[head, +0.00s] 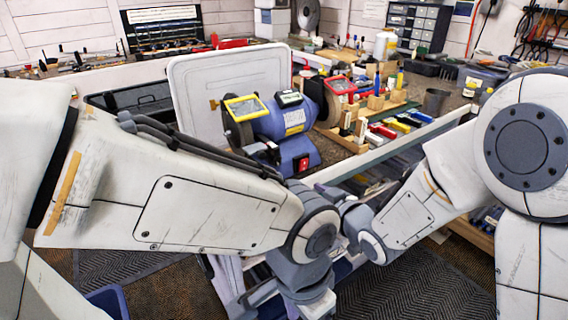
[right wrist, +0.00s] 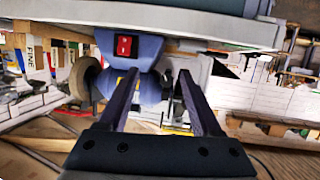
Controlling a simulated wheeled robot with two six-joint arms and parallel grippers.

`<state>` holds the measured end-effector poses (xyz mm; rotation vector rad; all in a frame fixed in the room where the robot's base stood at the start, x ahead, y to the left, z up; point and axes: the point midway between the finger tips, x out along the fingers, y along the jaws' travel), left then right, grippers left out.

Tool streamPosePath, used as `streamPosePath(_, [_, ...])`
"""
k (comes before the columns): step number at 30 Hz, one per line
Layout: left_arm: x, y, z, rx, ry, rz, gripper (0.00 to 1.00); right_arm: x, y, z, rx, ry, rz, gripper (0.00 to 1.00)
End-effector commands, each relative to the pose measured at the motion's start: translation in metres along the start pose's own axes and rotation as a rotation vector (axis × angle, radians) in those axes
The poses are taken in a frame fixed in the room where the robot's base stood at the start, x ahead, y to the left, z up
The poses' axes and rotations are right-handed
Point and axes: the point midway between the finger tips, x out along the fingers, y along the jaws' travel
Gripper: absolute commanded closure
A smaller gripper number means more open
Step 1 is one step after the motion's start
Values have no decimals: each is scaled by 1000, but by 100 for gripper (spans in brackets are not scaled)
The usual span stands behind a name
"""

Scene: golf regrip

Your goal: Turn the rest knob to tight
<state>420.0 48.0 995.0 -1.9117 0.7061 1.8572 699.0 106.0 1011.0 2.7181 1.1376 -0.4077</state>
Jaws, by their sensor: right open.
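The blue bench grinder (head: 272,121) stands on the workbench, with a yellow-framed eye shield (head: 245,107) over its left wheel and a red-framed one (head: 340,85) at its right. Its red switch (head: 302,163) faces me. The rest knob cannot be made out in either view. In the right wrist view my right gripper (right wrist: 158,76) is open and empty, its fingers pointing toward the grinder (right wrist: 145,80), which looks upside down there. A wheel (right wrist: 84,80) shows left of the fingers. In the head view my forearms meet in front of the bench; neither gripper's fingers show there.
A large white tray or panel (head: 195,90) stands upright behind the grinder. Wooden holders with coloured bottles and tools (head: 385,115) crowd the bench to its right. A black case (head: 140,103) lies at left. Dark mats (head: 410,287) cover the floor below.

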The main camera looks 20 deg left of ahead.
Motion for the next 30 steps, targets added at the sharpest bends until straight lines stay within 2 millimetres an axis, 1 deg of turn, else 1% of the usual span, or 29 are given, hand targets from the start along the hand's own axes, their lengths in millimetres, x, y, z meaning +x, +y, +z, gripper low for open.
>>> streamPosePath(1, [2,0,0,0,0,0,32,8,0,0,6,65,-23,34])
streamPosePath(2, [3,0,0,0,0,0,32,10,-1,-3,8,106,-38,34])
streamPosePath(6, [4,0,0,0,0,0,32,14,-5,-14,21,249,-89,34])
streamPosePath(11, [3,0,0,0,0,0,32,16,-7,-21,30,316,-114,34])
streamPosePath(14, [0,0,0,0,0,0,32,25,-9,-26,30,323,-118,34])
streamPosePath(17, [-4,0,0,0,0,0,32,40,-11,-32,30,322,-118,34])
streamPosePath(24, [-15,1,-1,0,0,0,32,83,-16,-46,29,321,-117,34])
streamPosePath(27, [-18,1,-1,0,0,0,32,97,-17,-50,30,320,-116,34])
streamPosePath(30, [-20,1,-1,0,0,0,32,106,-18,-53,30,320,-116,34])
